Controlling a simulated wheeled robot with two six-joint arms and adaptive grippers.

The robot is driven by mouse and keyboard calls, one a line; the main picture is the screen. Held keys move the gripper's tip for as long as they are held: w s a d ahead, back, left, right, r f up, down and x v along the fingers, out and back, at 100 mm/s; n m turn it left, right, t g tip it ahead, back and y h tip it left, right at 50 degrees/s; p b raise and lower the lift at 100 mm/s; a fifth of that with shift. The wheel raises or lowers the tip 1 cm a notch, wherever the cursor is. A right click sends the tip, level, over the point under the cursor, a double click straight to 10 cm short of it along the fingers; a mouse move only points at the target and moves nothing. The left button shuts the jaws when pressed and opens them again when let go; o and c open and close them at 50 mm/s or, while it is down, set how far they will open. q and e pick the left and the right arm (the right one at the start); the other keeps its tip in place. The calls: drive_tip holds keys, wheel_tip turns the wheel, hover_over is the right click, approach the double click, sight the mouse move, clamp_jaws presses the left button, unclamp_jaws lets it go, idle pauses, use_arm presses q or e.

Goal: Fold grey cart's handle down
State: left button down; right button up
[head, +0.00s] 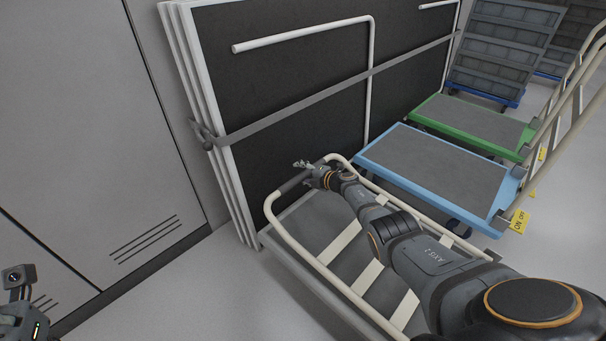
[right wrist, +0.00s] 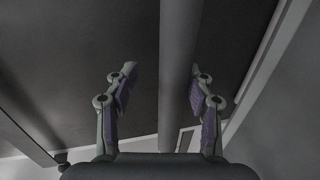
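The grey cart (head: 275,244) stands low in the middle of the head view. Its cream handle (head: 318,262), a looped frame with several crossbars, lies low over the deck; its exact angle is hard to tell. A dark grip section (head: 294,181) covers part of the loop's far end. My right gripper (head: 303,165) is at that far end, beside the grip. In the right wrist view, my right gripper (right wrist: 162,75) is open, with a grey bar (right wrist: 177,60) between its fingers, nearer the right finger. Part of my left gripper (head: 18,322) shows at the lower left edge; its fingers cannot be made out.
Strapped dark panels with white frames (head: 222,110) stand just behind the grey cart. A blue cart (head: 425,170) and a green cart (head: 478,122) stand to the right. A grey cabinet wall (head: 90,130) is at the left. Floor (head: 190,285) at the lower left is clear.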

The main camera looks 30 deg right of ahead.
drive_tip(key=shift+s+d+r, duration=0.15)
drive_tip(key=shift+s+d, duration=0.15)
drive_tip(key=shift+s, duration=0.1)
drive_tip(key=v, duration=1.1)
drive_tip(key=shift+a, duration=0.1)
